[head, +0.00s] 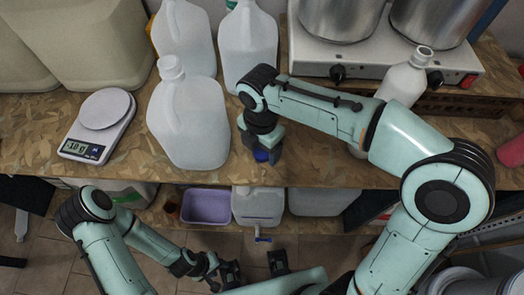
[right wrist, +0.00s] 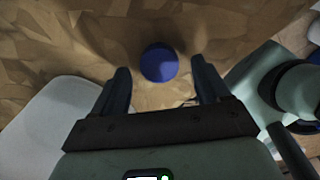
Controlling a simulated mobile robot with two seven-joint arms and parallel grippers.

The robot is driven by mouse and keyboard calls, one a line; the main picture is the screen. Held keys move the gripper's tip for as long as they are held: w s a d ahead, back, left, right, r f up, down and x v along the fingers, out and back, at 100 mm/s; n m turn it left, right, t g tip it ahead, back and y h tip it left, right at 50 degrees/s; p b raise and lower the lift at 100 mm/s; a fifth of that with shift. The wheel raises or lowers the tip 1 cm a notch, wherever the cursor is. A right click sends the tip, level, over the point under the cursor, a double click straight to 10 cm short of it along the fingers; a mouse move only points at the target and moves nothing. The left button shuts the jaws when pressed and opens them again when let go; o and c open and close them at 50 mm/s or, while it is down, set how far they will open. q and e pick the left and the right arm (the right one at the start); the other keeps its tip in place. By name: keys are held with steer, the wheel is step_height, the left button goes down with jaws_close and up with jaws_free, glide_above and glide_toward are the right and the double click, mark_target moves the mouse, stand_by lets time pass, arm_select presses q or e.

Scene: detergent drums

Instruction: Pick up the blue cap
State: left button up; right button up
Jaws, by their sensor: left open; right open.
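The blue cap (right wrist: 160,63) lies on the wooden bench top in the right wrist view, between and slightly beyond the fingertips of my right gripper (right wrist: 160,72). Both fingers are apart, with a gap on each side of the cap. In the head view my right gripper (head: 263,140) points down near the bench's front edge, and a bit of the blue cap (head: 261,156) shows beneath it; the rest is hidden. My left gripper (head: 254,267) is open and empty, low in front of the bench.
A white jug (head: 188,125) stands just left of my right gripper. A kitchen scale (head: 100,122) is further left. A hot plate (head: 380,68) with metal pots and a white bottle (head: 403,78) are to the right. A purple tub (head: 207,206) sits on the lower shelf.

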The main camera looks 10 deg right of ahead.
steer(key=shift+f, duration=0.55)
steer(key=c, duration=1.1)
steer(key=shift+o, duration=0.2)
steer(key=shift+r, duration=0.1)
